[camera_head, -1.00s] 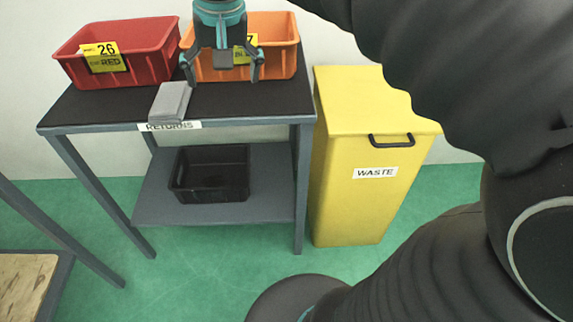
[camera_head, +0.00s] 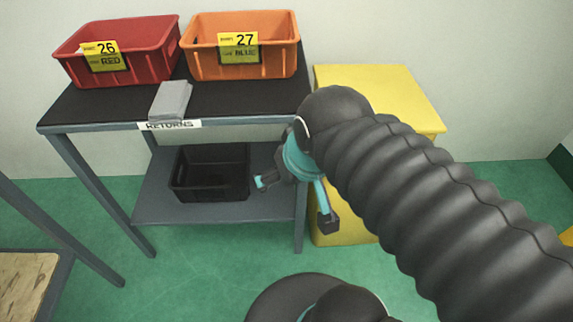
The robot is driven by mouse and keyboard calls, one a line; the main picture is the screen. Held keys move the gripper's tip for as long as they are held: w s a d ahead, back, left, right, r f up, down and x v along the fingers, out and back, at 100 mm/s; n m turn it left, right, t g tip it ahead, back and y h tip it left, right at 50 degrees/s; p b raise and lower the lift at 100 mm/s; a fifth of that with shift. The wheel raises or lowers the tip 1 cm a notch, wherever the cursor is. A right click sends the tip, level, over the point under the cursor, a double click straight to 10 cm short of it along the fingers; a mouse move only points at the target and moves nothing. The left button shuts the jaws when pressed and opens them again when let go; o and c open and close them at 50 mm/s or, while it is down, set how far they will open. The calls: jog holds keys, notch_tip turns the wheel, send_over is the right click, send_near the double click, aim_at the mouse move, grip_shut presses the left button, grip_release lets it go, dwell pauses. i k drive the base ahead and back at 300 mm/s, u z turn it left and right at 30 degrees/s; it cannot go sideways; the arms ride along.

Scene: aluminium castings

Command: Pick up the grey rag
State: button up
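The grey rag (camera_head: 171,101) lies folded on the dark top of the returns table (camera_head: 130,104), at its front edge just above the RETURNS label. My gripper (camera_head: 295,204) is to the right of the rag and lower in the picture, in front of the table's right front leg and the waste bin. Its fingers are spread apart with nothing visible between them. It is well apart from the rag, and part of it is hidden behind my arm.
A red bin (camera_head: 118,50) and an orange bin (camera_head: 243,45) stand on the table behind the rag. A black crate (camera_head: 210,174) sits on the lower shelf. A yellow waste bin (camera_head: 375,85) stands right of the table, partly covered by my arm. Green floor lies in front.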

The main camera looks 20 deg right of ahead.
aim_at(170, 105)
jog(key=z, duration=2.35)
jog(key=k, duration=1.35)
jog(key=u, duration=2.2)
jog(key=i, duration=0.5)
